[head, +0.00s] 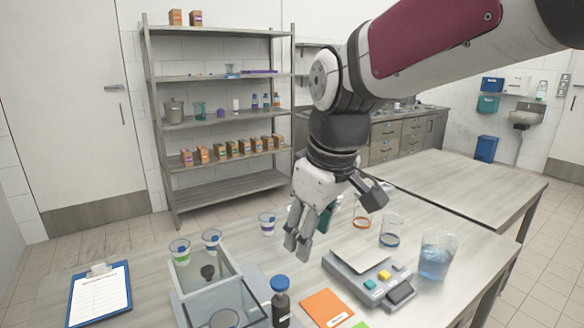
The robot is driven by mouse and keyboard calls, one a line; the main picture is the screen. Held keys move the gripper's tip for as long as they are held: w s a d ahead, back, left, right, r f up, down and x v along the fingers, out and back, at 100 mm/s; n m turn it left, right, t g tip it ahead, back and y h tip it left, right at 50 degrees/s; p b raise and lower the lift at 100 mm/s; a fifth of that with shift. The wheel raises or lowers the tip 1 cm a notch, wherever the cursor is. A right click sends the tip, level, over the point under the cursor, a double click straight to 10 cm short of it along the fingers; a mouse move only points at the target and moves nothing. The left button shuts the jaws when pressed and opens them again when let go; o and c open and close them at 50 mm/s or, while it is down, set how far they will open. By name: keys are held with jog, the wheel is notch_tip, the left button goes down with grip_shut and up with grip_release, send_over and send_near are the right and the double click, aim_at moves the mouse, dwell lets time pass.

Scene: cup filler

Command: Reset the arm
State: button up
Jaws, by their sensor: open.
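My arm reaches in from the upper right of the head view, white, black and maroon. My gripper (306,238) points down over the middle of the table (145,262), its fingers apart with nothing seen between them. It hangs beside the digital scale (378,283) and a small cup (267,223). Two small cups with coloured bands, a left one (180,250) and a right one (211,239), are at the back of a clear-walled box (206,280). A beaker of blue liquid (437,255) stands at the right. My gripper hides part of the table behind it.
A dark bottle with a blue cap (280,303) and an orange card (326,307) are at the front. Two glass vessels, one red-based (362,216) and one blue-based (390,232), stand behind the scale. A clipboard (100,293) lies left. A shelf rack (213,121) stands behind.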

jog(key=s+d+f+m+t+h, duration=0.1)
jog(key=s+d+f+m, duration=0.1)
jog(key=s+d+m, duration=0.8)
jog(key=s+d, duration=0.7)
jog(key=s, duration=0.1)
jog(key=shift+s+f+p, duration=0.3)
jog(key=shift+s+f, duration=0.1)
